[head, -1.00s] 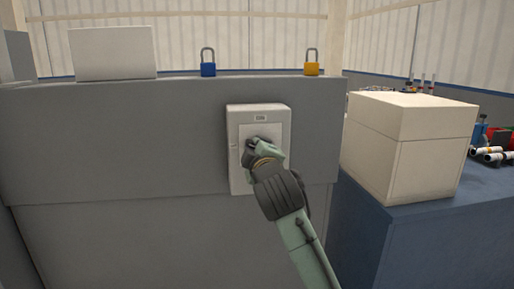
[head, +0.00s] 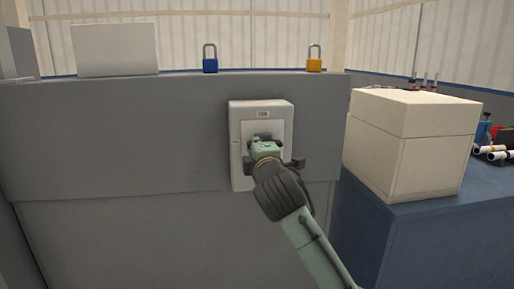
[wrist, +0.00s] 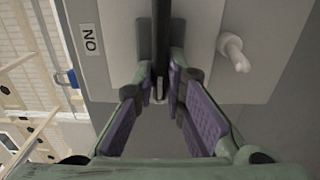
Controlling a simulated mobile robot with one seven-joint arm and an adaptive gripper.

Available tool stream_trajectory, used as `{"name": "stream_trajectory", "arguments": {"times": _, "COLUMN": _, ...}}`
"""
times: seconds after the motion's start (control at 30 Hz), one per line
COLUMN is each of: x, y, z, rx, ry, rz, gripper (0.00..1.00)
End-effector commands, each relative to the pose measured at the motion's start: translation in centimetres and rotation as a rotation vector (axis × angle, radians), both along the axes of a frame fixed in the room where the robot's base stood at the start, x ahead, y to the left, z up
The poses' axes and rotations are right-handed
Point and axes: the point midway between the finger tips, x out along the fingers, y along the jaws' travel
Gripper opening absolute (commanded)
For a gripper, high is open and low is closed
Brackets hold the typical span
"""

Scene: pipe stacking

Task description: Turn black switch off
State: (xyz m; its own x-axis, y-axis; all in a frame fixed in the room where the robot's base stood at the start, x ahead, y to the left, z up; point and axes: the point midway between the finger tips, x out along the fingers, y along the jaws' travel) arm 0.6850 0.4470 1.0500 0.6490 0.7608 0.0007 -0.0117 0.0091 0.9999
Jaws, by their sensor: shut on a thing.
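The switch box (head: 240,175), light grey, is mounted on the grey cabinet front in the head view. Its small label (head: 263,114) sits near the top and reads ON in the wrist view (wrist: 90,39). The black switch (wrist: 161,45) runs between my fingers in the wrist view, standing out from the box face. My gripper (head: 263,143) is at the middle of the box and hides most of the switch in the head view. In the wrist view my gripper (wrist: 162,85) is shut on the black switch, one finger on each side.
A white peg-like knob (wrist: 234,52) sticks out beside the switch in the wrist view. A blue padlock (head: 210,62) and a yellow padlock (head: 314,62) stand on the cabinet top. A cream box (head: 408,145) sits on the blue bench (head: 440,235) at right.

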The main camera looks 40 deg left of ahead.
Motion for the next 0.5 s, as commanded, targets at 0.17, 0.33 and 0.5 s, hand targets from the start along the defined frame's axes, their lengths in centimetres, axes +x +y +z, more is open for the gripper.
{"name": "stream_trajectory", "arguments": {"times": 0.17, "x": -0.03, "y": 0.03, "z": -0.04, "rx": -0.003, "ry": -0.002, "rz": 0.0, "gripper": 0.0}}
{"name": "stream_trajectory", "arguments": {"times": 0.33, "x": -0.03, "y": 0.03, "z": -0.05, "rx": -0.003, "ry": -0.002, "rz": 0.0, "gripper": 0.17}}
{"name": "stream_trajectory", "arguments": {"times": 0.5, "x": -0.02, "y": 0.02, "z": -0.04, "rx": -0.001, "ry": 0.0, "rz": 0.0, "gripper": 0.29}}
